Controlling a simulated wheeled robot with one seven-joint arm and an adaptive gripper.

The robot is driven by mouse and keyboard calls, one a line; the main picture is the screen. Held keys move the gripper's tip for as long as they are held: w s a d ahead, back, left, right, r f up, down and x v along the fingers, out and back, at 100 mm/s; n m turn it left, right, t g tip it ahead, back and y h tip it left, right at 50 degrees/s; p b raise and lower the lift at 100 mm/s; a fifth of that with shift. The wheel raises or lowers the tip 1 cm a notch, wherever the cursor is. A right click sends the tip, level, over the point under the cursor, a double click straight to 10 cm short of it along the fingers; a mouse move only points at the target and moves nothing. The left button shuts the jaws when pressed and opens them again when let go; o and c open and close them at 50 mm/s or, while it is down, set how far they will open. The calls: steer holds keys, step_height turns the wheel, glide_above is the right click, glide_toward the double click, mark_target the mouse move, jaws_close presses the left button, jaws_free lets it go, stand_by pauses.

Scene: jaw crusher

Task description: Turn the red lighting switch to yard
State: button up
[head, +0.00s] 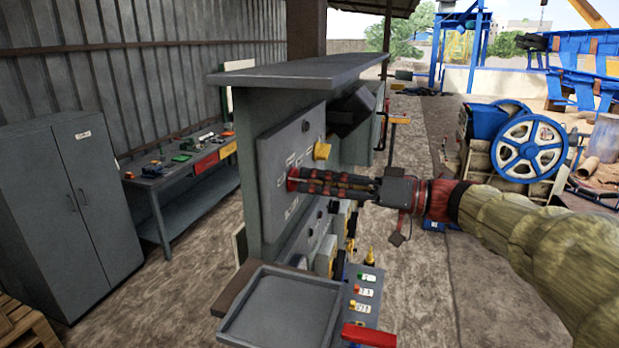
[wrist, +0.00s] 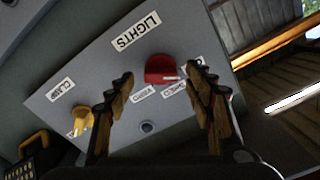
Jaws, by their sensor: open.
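The red switch (wrist: 160,67) sits on the grey panel below the large LIGHTS label in the wrist view. A pale mark on it points right and slightly down. Small labels lie just below it; their words are hard to read. My gripper (wrist: 160,75) is open, with one finger to the left of the switch and one to the right. I cannot tell whether either finger touches it. In the head view my gripper (head: 299,181) reaches the panel from the right, and its fingertips mostly cover the red switch (head: 291,184).
A yellow knob (wrist: 83,119) is on the same panel, and it shows above my fingers in the head view (head: 321,151). A dark round fitting (wrist: 147,127) lies below the switch. A grey tray (head: 283,308) and a button box (head: 363,300) are below the panel.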

steer(key=shift+x, duration=1.05)
steer(key=shift+s, duration=0.1)
steer(key=shift+c, duration=1.3)
steer(key=c, duration=0.9)
